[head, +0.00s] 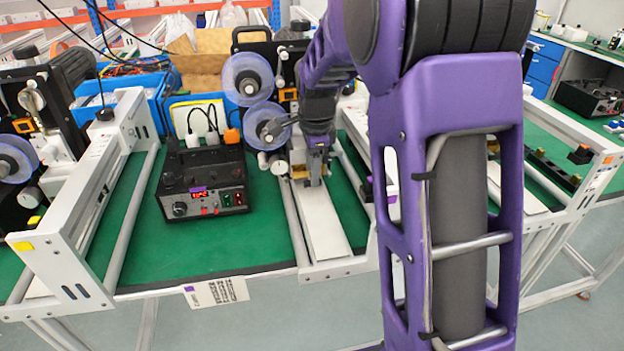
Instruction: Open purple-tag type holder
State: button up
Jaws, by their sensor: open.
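My gripper (316,178) points down at the front of the middle coder, just above the white rail plate (325,225). Its jaws are open, and no object shows between them. A brass-coloured block (298,172) of the coder is close beside the fingers on the left. The type holder cannot be made out clearly there; my gripper and wrist cover part of that area. A small purple patch (367,188) shows right of the gripper, partly behind my arm. I cannot tell whether it is the holder's tag.
A black control box (203,182) with a red display stands left on the green table (170,240). Two clear reels (248,78) sit above the coder. Another coder (30,130) stands at far left. My arm hides much of the right side.

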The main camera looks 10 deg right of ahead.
jog(key=shift+w+f, duration=0.15)
jog(key=shift+f, duration=0.55)
jog(key=shift+w+f, duration=0.15)
jog(key=shift+f, duration=0.5)
grip_shut()
dwell(0.4)
